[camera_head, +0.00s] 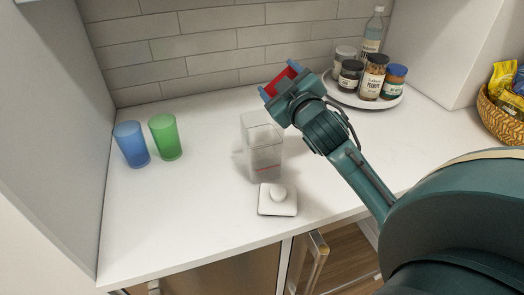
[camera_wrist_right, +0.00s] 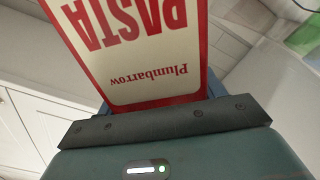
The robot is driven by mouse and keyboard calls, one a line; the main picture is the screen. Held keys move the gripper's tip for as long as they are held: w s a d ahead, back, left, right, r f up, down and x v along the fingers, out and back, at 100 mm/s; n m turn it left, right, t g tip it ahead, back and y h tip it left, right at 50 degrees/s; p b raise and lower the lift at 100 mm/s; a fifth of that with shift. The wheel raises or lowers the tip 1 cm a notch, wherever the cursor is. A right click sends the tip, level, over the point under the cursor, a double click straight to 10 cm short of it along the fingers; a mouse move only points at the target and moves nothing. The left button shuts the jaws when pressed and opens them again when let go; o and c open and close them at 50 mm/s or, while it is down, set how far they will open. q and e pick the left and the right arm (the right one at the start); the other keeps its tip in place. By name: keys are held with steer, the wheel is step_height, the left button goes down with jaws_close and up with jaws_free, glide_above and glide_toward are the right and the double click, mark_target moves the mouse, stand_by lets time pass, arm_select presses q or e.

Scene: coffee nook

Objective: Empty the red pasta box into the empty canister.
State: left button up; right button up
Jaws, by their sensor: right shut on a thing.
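My right gripper (camera_head: 280,82) is shut on the red pasta box (camera_head: 287,76) and holds it up in front of the tiled wall, above and right of the canister. In the right wrist view the box (camera_wrist_right: 140,50) fills the upper middle, with "PASTA" and "Plumbarrow" lettering upside down. The clear canister (camera_head: 262,150) stands upright on the white counter with its top open and a red line low on its side. It looks empty. A white lid with a round knob (camera_head: 278,199) lies in front of it. My left gripper is not in view.
A blue cup (camera_head: 131,145) and a green cup (camera_head: 166,138) stand on the left. A round white tray (camera_head: 345,96) at the back right bears several jars and a bottle (camera_head: 371,38). A woven basket (camera_head: 500,118) with yellow packets is at far right. The counter's front left is clear.

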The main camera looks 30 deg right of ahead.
steer(key=shift+s, duration=0.15)
steer(key=shift+w+d+p, duration=0.25)
steer(key=shift+w+p, duration=0.05)
steer(key=shift+w, duration=0.25)
steer(key=shift+s+a+f, duration=0.1)
steer(key=shift+s, duration=0.4)
